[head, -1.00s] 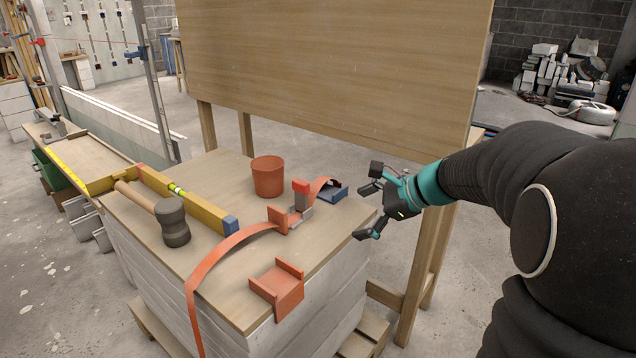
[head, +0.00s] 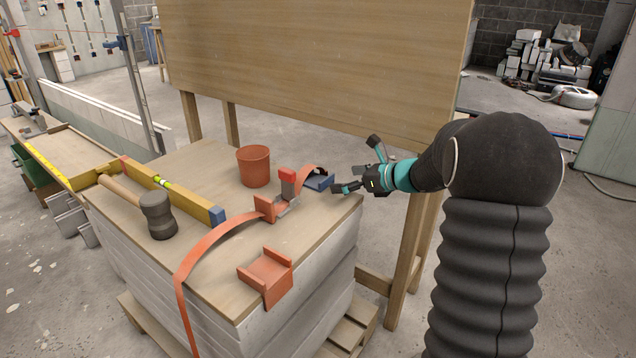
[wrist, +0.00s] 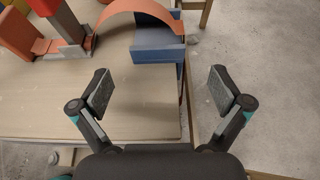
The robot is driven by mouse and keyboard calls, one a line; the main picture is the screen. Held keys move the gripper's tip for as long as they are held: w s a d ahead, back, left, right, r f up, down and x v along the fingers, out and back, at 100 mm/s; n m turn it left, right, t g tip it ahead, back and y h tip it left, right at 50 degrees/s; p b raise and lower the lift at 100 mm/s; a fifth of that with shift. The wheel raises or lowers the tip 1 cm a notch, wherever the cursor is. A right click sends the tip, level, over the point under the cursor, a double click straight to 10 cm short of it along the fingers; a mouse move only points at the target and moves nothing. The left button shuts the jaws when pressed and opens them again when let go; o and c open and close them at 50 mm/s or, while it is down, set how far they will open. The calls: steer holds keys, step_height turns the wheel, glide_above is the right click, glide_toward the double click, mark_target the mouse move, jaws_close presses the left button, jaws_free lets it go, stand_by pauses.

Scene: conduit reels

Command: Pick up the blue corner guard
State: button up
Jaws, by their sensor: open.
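The blue corner guard (head: 318,181) sits at the right edge of the wooden tabletop, near the back corner. The orange strap passes over it and hides part of it. In the wrist view the blue corner guard (wrist: 158,50) is at top centre, ahead of my gripper and between the lines of its fingers. My gripper (head: 358,170) is open and empty, just right of the guard in the head view. In the wrist view its two fingertips (wrist: 163,92) are spread wide, with a gap between them and the guard.
An orange strap (head: 215,238) with a red-handled buckle (head: 287,185) crosses the tabletop (head: 190,262). An orange corner guard (head: 265,275) sits at the front edge. An orange pot (head: 254,166), a mallet (head: 157,215) and a yellow level (head: 180,192) stand or lie behind. A large wooden panel (head: 320,70) rises beyond.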

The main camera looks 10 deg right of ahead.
mark_target(328, 180)
steer(key=shift+x, duration=3.2)
steer(key=shift+s, duration=0.1)
steer(key=c, duration=1.2)
